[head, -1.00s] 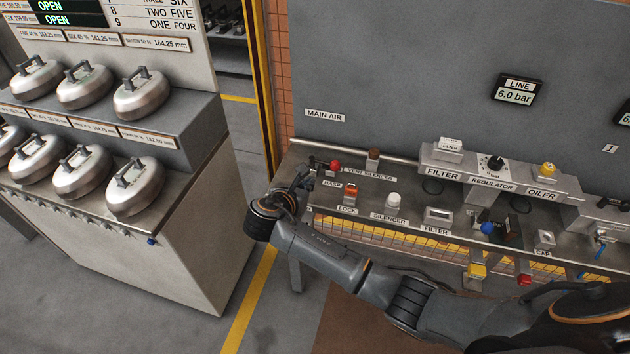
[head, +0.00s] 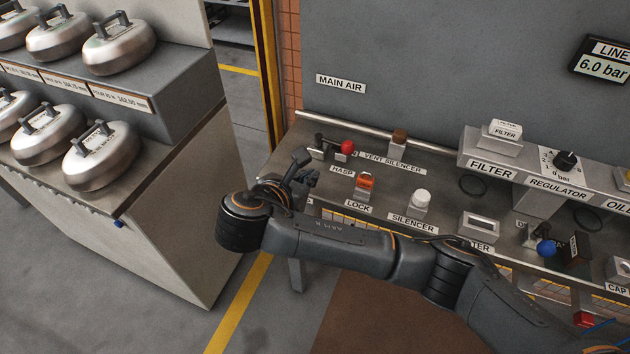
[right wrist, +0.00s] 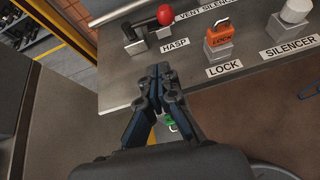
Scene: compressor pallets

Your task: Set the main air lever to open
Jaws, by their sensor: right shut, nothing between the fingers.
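The main air lever has a red ball knob (head: 347,147) on a short arm beside a dark metal valve body, at the bench's left end below the MAIN AIR label (head: 341,83). The knob points right, toward the VENT SILENCER label. The red knob also shows at the top of the right wrist view (right wrist: 165,14). My right gripper (head: 302,163) is shut and empty, just in front of and left of the lever, apart from it. Its closed fingers (right wrist: 158,70) show over the bench edge in the wrist view. My left gripper is not in view.
An orange lock (head: 366,182) on its block and a white silencer (head: 421,200) stand right of the lever. A brown-topped vent silencer (head: 399,136) sits behind. A rack of metal pots (head: 101,155) stands left, across a narrow floor gap. The gauge (head: 604,60) reads 6.0 bar.

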